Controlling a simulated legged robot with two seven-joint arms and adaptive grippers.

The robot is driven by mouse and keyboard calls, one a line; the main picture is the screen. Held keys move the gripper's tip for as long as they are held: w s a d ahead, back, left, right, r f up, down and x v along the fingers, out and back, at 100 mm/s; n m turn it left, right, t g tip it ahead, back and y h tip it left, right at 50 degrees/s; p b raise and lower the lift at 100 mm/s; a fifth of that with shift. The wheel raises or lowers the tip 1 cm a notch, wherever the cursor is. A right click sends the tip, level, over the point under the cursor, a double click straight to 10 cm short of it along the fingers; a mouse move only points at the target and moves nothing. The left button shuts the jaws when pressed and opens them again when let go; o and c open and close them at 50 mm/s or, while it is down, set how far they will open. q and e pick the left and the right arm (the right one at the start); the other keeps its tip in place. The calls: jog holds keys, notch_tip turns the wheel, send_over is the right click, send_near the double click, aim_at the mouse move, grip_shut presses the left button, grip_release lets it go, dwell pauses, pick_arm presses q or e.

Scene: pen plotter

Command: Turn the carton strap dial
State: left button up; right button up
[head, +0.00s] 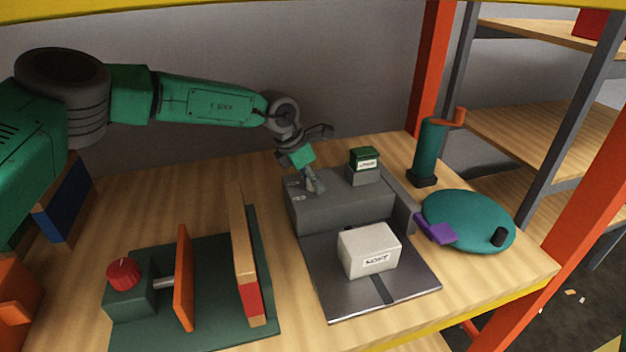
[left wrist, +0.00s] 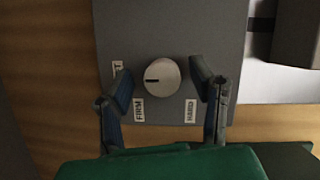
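The grey strapping machine (head: 345,212) stands on the table with a white carton (head: 362,254) on its metal plate; the carton's label seems to read SOFT. The dial (left wrist: 163,77) is a round light-grey knob on the machine's top, with a dark pointer line towards picture left. Labels FIRM (left wrist: 139,110), HARD (left wrist: 190,111) and a partly hidden one ending in T (left wrist: 117,69) surround it. My left gripper (left wrist: 166,88) is open, its fingers on either side of the dial with gaps visible. In the head view the left gripper (head: 314,186) hides the dial.
A small green labelled block (head: 365,158) sits on the machine. A teal turntable (head: 470,215) with a purple piece (head: 436,229) and a green crank post (head: 429,150) stand right. A green clamp fixture (head: 208,270) with a red knob (head: 123,273) stands left.

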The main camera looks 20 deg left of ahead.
pick_arm(q)
jog(key=v, duration=1.1)
jog(key=shift+a+r, duration=0.2)
jog(key=shift+r, duration=0.15)
jog(key=shift+d, duration=0.1)
